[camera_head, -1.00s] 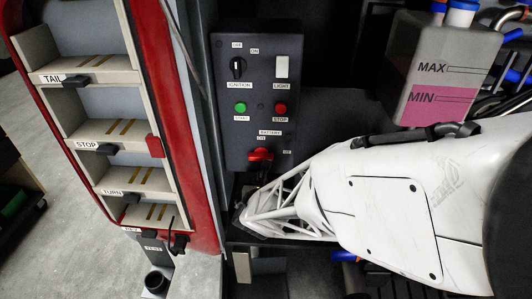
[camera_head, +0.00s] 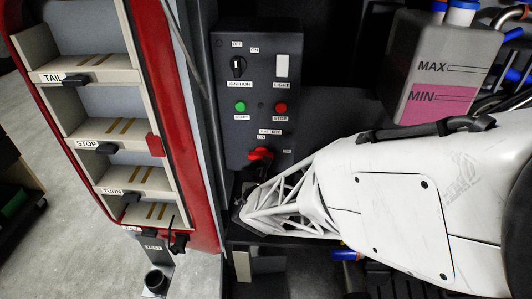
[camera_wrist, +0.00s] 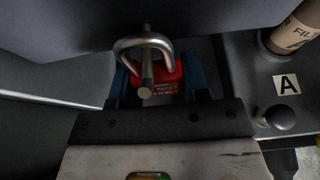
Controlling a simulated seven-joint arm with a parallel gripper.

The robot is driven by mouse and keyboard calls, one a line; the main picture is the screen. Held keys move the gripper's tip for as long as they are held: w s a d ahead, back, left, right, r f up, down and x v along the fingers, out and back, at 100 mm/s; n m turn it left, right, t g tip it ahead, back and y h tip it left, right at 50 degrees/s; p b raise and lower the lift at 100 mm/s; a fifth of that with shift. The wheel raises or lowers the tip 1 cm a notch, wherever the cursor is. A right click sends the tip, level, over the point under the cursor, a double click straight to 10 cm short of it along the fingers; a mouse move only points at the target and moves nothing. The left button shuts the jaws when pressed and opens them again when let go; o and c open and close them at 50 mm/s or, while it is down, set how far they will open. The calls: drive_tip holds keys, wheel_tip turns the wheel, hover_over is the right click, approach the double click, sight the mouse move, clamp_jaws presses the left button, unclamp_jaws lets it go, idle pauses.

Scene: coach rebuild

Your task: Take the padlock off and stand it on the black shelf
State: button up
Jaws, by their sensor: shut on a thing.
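In the wrist view my gripper (camera_wrist: 163,84) is shut on the padlock, with a blue finger pad on each side of its red body (camera_wrist: 167,76). The padlock's silver shackle (camera_wrist: 145,43) arches above the body, and one thick rounded leg end points toward the camera. I cannot tell whether the shackle still passes through anything. In the head view my white arm reaches in from the right, and its lattice end is low beside the switch panel. The padlock cannot be made out there. A dark ledge (camera_head: 285,243) lies under the lattice; I cannot tell if it is the black shelf.
The dark switch panel (camera_head: 257,100) has a red battery switch (camera_head: 260,154) close above my arm's end. A red-edged rack (camera_head: 185,130) with labelled compartments stands left. A tank with pink fluid (camera_head: 440,104) is at upper right. The wrist view shows an "A" label (camera_wrist: 286,84) beside a knob (camera_wrist: 283,117).

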drive_tip(key=shift+s+r, duration=0.1)
drive_tip(key=shift+r, duration=0.25)
drive_tip(key=s, duration=1.7)
drive_tip(key=shift+s, duration=0.4)
drive_tip(key=shift+f, duration=0.1)
drive_tip(key=shift+w, duration=0.15)
